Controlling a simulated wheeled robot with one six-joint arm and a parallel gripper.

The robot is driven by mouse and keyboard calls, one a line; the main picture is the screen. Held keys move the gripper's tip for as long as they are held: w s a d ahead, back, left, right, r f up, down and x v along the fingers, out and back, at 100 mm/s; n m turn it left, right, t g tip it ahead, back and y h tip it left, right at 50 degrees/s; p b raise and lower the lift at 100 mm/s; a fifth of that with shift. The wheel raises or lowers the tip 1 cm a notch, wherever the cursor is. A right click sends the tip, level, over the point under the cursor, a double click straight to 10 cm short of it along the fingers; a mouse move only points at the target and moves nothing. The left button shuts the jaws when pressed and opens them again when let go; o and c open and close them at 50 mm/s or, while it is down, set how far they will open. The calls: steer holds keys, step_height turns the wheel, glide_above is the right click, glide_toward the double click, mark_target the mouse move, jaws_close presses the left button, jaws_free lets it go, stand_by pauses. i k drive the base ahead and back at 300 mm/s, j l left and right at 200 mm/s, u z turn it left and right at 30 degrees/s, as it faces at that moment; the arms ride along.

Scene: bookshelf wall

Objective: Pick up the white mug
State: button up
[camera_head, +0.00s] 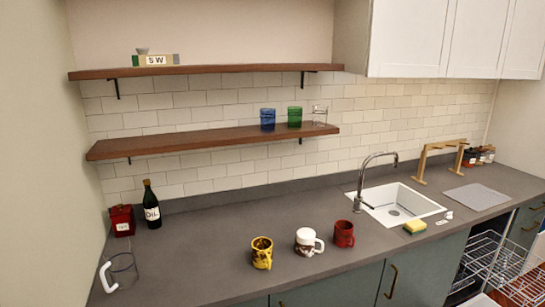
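The white mug (308,241) stands upright on the grey countertop near its front edge. It has a white upper part, a dark brown patterned lower part and a handle pointing right. It stands between a yellow patterned mug (262,253) on its left and a red mug (344,234) close on its right. My gripper is not in view.
An oil bottle (152,204), a red box (122,220) and a clear jug (123,270) stand at the left. The sink (412,205), faucet (364,182) and sponge (415,227) are at the right. Two shelves hang above. A dish rack (490,260) stands out low at right.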

mark_target(305, 238)
steer(key=i+l+u, duration=0.35)
steer(key=i+l, duration=0.2)
steer(key=i, duration=0.2)
steer(key=i+l+u, duration=0.3)
steer(key=i+l, duration=0.35)
